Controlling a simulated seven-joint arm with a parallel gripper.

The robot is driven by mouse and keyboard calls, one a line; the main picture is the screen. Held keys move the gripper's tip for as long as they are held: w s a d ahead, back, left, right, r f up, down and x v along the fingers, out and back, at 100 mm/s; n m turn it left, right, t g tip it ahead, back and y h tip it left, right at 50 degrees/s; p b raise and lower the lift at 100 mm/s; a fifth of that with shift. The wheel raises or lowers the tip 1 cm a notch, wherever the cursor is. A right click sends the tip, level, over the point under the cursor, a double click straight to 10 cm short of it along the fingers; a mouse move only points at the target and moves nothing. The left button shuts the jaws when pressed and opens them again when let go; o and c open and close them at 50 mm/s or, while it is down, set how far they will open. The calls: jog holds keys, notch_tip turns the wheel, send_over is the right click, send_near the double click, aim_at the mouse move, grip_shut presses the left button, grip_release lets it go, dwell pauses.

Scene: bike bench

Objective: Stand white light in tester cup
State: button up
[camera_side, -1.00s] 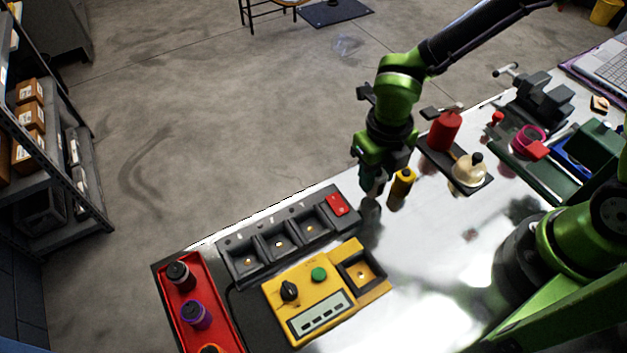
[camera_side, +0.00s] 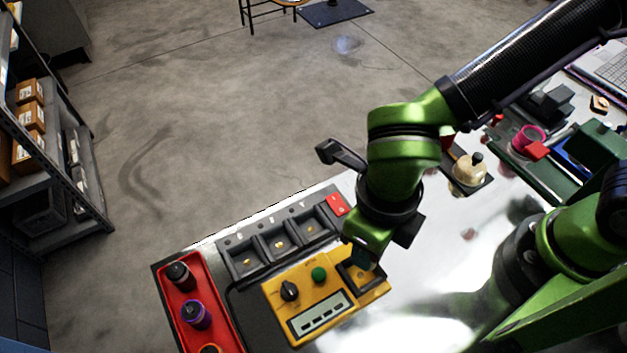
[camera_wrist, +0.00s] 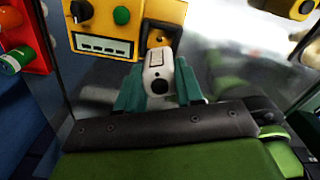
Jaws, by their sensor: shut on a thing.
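My gripper (camera_side: 363,258) is low over the right end of the yellow tester (camera_side: 312,312), at its square tester cup (camera_side: 376,281). In the wrist view, my gripper's teal fingers (camera_wrist: 159,82) are shut on the white light (camera_wrist: 158,72), one on each side of it. The light's round dark end faces the camera. The tester cup (camera_wrist: 161,39) shows just beyond the light in this view. The light's lower end is hidden, so I cannot tell whether it is inside the cup. The side view hides the light behind my gripper.
A black dock (camera_side: 282,246) with several bays and a red switch lies behind the tester. A red tray (camera_side: 215,319) holding several lights is at the left. A cream-coloured bottle (camera_side: 470,169) stands on a dark tray at the back right.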

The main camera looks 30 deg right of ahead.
jog(key=shift+f, duration=0.5)
jog(key=shift+w+f, duration=0.1)
jog(key=shift+f, duration=2.35)
jog(key=shift+f, duration=0.55)
jog(key=o, duration=0.8)
jog(key=shift+r, duration=5.5)
jog(key=shift+m, duration=0.3)
